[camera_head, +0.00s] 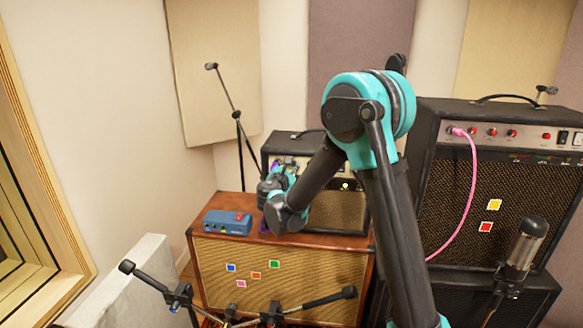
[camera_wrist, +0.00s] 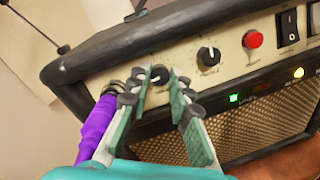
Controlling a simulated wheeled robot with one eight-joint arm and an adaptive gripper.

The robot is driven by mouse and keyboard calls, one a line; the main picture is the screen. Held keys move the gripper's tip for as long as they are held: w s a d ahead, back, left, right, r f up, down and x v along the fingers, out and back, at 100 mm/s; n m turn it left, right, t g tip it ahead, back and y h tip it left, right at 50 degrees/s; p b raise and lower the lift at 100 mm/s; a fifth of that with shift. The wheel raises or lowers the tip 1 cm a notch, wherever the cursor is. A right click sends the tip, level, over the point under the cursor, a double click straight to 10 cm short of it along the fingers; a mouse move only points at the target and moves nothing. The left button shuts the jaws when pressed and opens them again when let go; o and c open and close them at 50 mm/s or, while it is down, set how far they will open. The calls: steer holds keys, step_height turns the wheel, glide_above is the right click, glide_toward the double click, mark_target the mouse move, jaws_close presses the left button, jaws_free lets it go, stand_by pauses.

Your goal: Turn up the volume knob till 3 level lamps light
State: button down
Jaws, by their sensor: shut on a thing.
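The small amp (camera_head: 338,212) stands on the brown cabinet, partly hidden behind my arm. In the wrist view its cream control panel (camera_wrist: 228,68) fills the upper middle. My gripper (camera_wrist: 160,79) is shut on a dark knob (camera_wrist: 158,74), with a fingertip on each side of it. I cannot read a label for this knob. Another black knob (camera_wrist: 208,56) with a light pointer is to its right. On the dark strip below, a green lamp (camera_wrist: 234,98) and a yellow lamp (camera_wrist: 298,72) glow. My gripper's fingertips are hidden in the head view.
A purple cable (camera_wrist: 98,128) plugs into the panel beside my left finger. A red button (camera_wrist: 252,39) and black switch (camera_wrist: 289,25) are to the right. A blue box (camera_head: 227,222) sits on the brown cabinet (camera_head: 212,272). A larger amp (camera_head: 455,187) stands right.

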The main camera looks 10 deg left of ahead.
stand_by(0.3)
steer(key=c, duration=1.4)
jaws_free()
steer(key=shift+o, duration=0.2)
steer(key=shift+s, duration=0.15)
steer(key=s+a, duration=0.2)
steer(key=s, duration=0.9)
steer(key=shift+s+r, duration=0.25)
steer(key=shift+s, duration=0.05)
